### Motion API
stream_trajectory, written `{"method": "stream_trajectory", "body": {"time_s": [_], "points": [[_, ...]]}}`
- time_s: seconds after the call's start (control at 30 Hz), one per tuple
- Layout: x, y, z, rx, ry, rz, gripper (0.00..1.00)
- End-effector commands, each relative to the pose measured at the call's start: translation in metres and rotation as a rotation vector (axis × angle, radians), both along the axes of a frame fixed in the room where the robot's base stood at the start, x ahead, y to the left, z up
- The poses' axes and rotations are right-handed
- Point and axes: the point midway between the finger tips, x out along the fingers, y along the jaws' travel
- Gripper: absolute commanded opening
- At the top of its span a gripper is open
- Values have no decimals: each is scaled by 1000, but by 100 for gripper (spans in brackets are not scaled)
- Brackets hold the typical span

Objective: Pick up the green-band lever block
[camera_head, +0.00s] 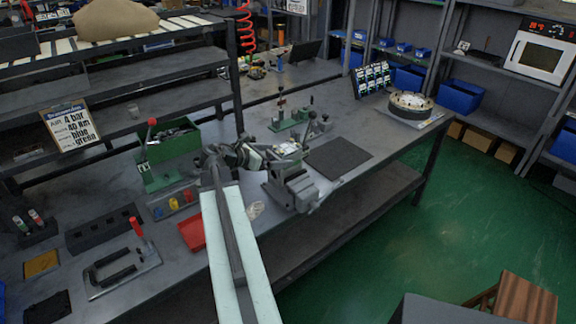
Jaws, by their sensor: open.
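My gripper (276,153) is at the end of my pale arm, just above a grey vise (291,188) on the bench. It is open, though its fingers are small and hard to tell from the vise. I cannot pick out a green-band lever block for sure. A dark block with small red and green upright parts (35,226) stands at the far left. A small grey block with a knob (318,125) stands behind the vise, beside a green-based fixture (291,119). Any colour band on it is too small to tell.
A green bin (168,145), a red tray (192,233) and a red-handled metal frame (125,272) are left of my arm. A dark mat (338,158) lies bare right of the vise. A round part (410,104) stands farther right. Shelves rise behind the bench.

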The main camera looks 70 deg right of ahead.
Motion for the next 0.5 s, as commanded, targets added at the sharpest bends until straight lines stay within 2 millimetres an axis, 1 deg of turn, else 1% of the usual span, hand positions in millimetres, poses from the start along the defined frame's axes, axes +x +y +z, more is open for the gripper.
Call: {"method": "stream_trajectory", "body": {"time_s": [0.17,0.33,0.4,0.5], "points": [[-4,-7,-2,0,0,-1,100],[-20,-31,-10,-1,-2,-3,100],[-25,-40,-16,0,-1,-3,100],[-29,-44,-16,0,-1,0,100]]}}
